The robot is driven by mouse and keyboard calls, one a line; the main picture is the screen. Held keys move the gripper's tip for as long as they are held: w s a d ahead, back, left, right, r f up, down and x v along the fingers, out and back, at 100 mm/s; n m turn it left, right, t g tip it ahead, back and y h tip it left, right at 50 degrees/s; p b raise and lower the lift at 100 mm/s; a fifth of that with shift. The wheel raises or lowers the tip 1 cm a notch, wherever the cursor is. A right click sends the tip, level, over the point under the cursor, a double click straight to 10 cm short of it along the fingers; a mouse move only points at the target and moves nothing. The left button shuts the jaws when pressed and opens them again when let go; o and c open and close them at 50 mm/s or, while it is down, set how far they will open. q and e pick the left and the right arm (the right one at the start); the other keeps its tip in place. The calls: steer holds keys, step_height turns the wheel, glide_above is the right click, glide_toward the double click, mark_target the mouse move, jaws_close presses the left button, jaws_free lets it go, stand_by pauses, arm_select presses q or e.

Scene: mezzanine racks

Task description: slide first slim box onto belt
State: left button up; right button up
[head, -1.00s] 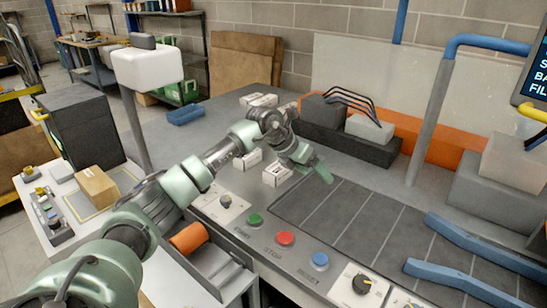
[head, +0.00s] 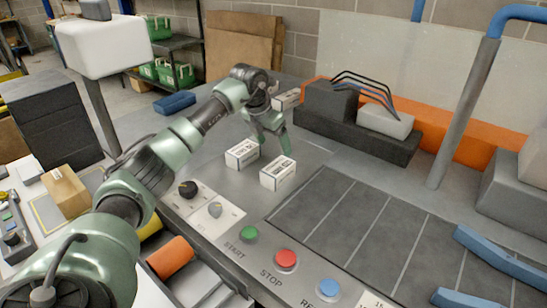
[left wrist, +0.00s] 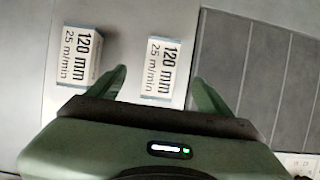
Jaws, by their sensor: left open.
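Two small white slim boxes with black print stand side by side on the grey bench: the left box (head: 242,153) and the right box (head: 278,174), which is nearer the dark segmented belt (head: 338,232). The left wrist view shows the left box (left wrist: 80,57), the right box (left wrist: 162,68) and the belt (left wrist: 255,55). My left gripper (head: 274,142) is open just behind and above the boxes, pointing down. In the left wrist view its fingertips (left wrist: 160,80) show either side of the right box; contact cannot be told. My right gripper is out of view.
Another white box (head: 286,99) lies behind the gripper. Knobs (head: 188,190) and start, stop and reset buttons (head: 286,260) line the front. Blue rails (head: 500,258) stand at the right.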

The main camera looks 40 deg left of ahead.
mark_target(278, 166)
arm_select(q)
steer(key=f+b, duration=0.3)
steer(key=f, duration=0.1)
steer(key=shift+s+d+f+b, duration=0.1)
steer(key=shift+s+d+b, duration=0.1)
steer(key=shift+b, duration=0.2)
steer(key=shift+w+f, duration=0.1)
steer(key=shift+f, duration=0.1)
steer(key=shift+r, duration=0.2)
steer(key=shift+w+f, duration=0.1)
steer(key=shift+f, duration=0.4)
steer(key=x, duration=0.6)
steer(key=shift+r+p, duration=0.1)
steer(key=shift+p, duration=0.25)
steer(key=shift+w+f, duration=0.2)
steer(key=shift+f, duration=0.3)
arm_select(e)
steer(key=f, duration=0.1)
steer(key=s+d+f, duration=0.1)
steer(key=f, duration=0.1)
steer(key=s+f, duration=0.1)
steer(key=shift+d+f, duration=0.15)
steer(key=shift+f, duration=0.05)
